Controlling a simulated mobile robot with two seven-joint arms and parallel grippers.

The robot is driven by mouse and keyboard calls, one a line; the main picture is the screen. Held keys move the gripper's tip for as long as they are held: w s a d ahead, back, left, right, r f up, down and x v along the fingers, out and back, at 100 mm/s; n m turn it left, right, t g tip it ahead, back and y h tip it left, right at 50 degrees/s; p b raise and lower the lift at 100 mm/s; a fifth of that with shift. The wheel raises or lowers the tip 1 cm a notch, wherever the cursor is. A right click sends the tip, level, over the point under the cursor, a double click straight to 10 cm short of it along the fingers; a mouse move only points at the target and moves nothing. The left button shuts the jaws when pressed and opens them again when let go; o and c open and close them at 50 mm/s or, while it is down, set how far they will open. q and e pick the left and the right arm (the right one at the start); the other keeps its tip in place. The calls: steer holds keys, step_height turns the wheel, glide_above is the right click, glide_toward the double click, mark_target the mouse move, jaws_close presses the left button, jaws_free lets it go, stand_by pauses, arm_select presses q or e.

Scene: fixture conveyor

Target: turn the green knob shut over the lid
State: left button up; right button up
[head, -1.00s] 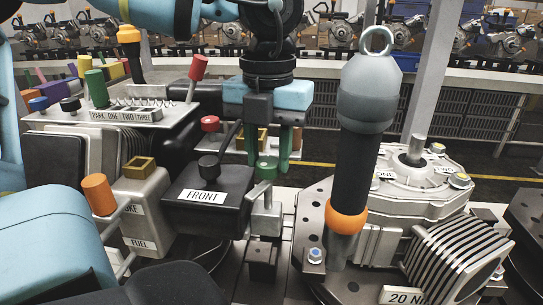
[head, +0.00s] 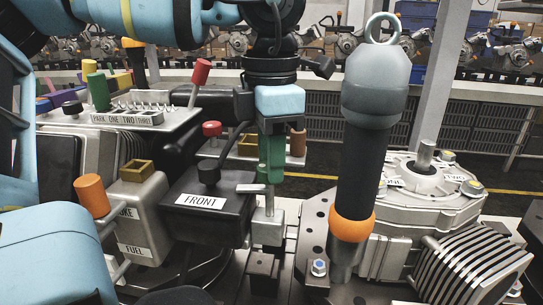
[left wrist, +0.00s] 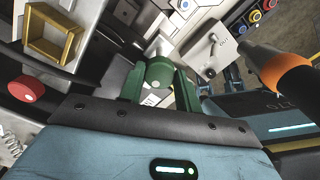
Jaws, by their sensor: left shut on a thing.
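The green knob (left wrist: 159,73) sits between the two green fingers of my left gripper (left wrist: 158,84) in the left wrist view, and the gripper is shut on it. In the head view my left gripper (head: 270,162) points straight down, and its fingers mostly hide the knob. Just below is a grey metal lever arm (head: 254,189) on a small grey block (head: 268,228). The arm points left, beside the black FRONT box. I cannot tell which part is the lid. My right gripper is not in view.
A tall grey-and-black tool with an orange ring (head: 353,226) stands close on the right, before a ribbed grey housing (head: 420,190). The black FRONT box (head: 205,215), a red knob (head: 212,129) and a yellow square frame (head: 248,146) are close to the left gripper.

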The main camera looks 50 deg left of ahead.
arm_select(q)
steer(key=shift+m, duration=1.1)
steer(key=o, duration=1)
steer(key=shift+c, duration=0.2)
steer(key=shift+r, duration=3.95)
steer(key=shift+f, duration=0.1)
